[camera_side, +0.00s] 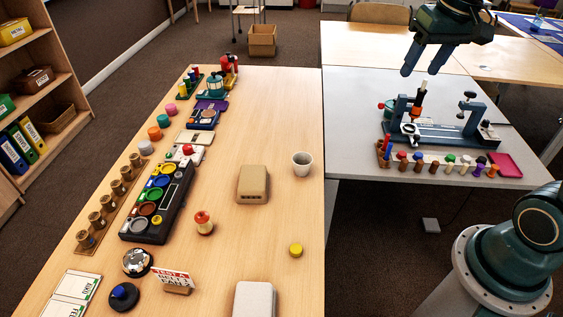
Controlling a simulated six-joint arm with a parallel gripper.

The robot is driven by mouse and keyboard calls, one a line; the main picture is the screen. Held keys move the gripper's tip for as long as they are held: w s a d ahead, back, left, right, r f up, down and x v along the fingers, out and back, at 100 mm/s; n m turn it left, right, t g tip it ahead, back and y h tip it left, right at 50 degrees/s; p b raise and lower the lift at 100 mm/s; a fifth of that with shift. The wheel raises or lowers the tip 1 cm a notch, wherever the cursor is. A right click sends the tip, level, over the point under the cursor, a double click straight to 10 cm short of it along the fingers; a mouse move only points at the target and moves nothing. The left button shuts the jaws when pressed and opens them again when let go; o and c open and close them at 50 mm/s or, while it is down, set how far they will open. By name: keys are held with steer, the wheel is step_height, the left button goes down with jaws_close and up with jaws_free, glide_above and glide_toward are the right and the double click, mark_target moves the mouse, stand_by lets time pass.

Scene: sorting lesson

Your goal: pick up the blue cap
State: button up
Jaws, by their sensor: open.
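My gripper (420,72) is open, fingers pointing down, over the grey table at the upper right. Nothing shows held between its fingers. Below it, an upright piece with a white and dark top and an orange part (415,113) stands at the dark blue clamp fixture (455,134). I cannot clearly make out a separate blue cap. Blue tops show among the small coloured pieces (433,165) in front of the fixture, too small to identify.
On the wooden table, a yellow cap (296,250), a white cup (302,163), a tan box (253,184) and a red-topped spool (203,222) stand apart. A pink tray (504,164) lies right of the coloured pieces. The wooden table's right side has free room.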

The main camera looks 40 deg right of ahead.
steer(key=w+d+f+m+g+y, duration=0.1)
steer(key=w+d+f+m+g, duration=0.2)
steer(key=d+f, duration=0.7)
steer(key=w+d+f+m+y, duration=0.1)
steer(key=w+d+f+m, duration=0.4)
steer(key=d, duration=0.9)
steer(key=s+d+f+m+g+y, duration=0.1)
steer(key=s+d+f, duration=0.2)
steer(key=d+f, duration=0.5)
step_height(320, 180, down, 3)
steer(key=shift+s+f, duration=0.1)
glide_above(419, 154)
steer(key=d, duration=0.2)
steer(key=shift+w+f, duration=0.15)
steer(key=shift+f, duration=1.9)
steer(key=shift+w+f, duration=0.15)
steer(key=shift+f, duration=1.85)
steer(key=shift+x, duration=2.55)
steer(key=shift+a, duration=0.2)
